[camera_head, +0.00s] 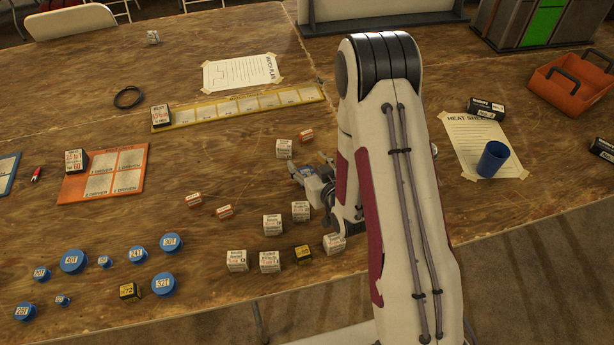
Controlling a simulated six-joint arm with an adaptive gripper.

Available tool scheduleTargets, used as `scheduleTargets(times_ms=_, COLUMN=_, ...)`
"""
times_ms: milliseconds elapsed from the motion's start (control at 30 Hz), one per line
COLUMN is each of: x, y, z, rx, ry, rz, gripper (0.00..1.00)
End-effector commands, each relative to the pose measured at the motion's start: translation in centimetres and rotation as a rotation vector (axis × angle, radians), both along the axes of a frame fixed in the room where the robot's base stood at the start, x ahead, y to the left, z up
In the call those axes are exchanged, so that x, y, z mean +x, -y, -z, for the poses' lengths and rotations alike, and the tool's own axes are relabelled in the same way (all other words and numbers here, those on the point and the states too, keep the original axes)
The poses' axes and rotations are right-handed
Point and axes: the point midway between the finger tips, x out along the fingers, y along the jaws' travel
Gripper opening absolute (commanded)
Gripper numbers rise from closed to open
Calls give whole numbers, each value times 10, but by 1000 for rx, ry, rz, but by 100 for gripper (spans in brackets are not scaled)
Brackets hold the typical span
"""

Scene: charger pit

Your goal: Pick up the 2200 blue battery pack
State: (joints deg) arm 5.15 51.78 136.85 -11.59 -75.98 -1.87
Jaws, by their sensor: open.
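I cannot make out any pack marked 2200 in blue. Another dark pack (602,149) is cut by the right edge. My gripper (301,171) is open, low over the middle of the table. Small white labelled boxes stand around it, one (284,149) just above it and one (300,210) just below it. My arm hides part of the gripper and the table behind it.
Several blue round pieces (73,261) lie at the lower left near a black-and-yellow cube (129,292). An orange tote (572,88) stands at the right. The table's front edge runs below the boxes.

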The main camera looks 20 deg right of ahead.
Motion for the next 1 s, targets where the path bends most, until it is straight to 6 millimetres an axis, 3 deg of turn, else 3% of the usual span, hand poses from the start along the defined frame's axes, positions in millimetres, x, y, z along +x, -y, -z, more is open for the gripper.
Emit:
scheduleTargets(times_ms=567, x=0, y=0, z=6, rx=0, ry=-2, rz=0, gripper=51)
scheduleTargets(times_ms=1000, x=3, y=-1, z=35, rx=0, ry=0, rz=0, gripper=51)
